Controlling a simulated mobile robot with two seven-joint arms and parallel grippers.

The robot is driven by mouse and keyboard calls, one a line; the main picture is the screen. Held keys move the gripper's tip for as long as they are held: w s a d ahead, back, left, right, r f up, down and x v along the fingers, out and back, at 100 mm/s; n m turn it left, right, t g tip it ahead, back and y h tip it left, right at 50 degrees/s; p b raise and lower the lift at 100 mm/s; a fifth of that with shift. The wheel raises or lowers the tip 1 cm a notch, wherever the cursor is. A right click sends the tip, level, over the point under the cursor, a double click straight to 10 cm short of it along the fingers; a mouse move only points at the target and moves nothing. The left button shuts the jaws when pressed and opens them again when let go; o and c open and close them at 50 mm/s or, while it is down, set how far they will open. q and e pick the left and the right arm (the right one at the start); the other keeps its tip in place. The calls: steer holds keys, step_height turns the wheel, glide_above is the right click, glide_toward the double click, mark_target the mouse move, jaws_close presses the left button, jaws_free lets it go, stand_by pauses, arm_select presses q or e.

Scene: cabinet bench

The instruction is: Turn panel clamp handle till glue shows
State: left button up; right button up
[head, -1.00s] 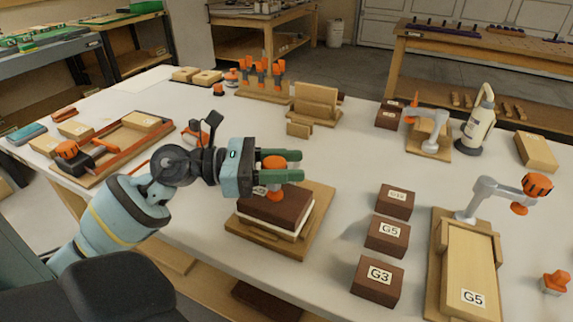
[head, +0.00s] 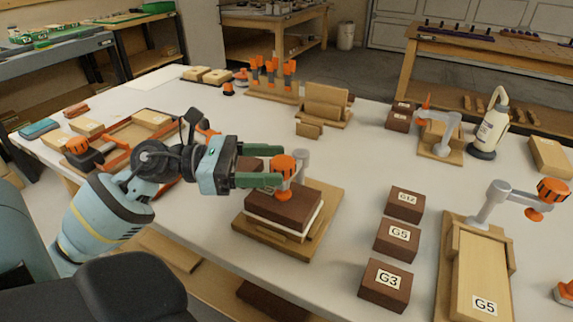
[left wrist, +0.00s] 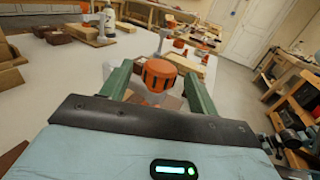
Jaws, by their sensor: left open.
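The panel clamp's orange handle (head: 284,166) stands on a grey arm over a brown panel (head: 284,208). The panel lies on a wooden base (head: 322,222), with a pale layer along its lower edge; I cannot tell if it is glue. My left gripper (head: 278,181) has green fingers and is open at the handle, reaching in from the left. In the left wrist view the orange handle (left wrist: 158,75) is between the two spread fingers, and no firm grip on it shows. My right gripper is not in view.
Brown blocks labelled G12 (head: 404,204), G5 (head: 397,240) and G3 (head: 385,284) stand to the right. Another clamp (head: 490,205) is beyond them. A glue bottle (head: 490,130) and a rack of orange-topped clamps (head: 272,80) stand farther back.

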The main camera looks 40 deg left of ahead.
arm_select(q)
steer(key=shift+v, duration=1.5)
stand_by(0.9)
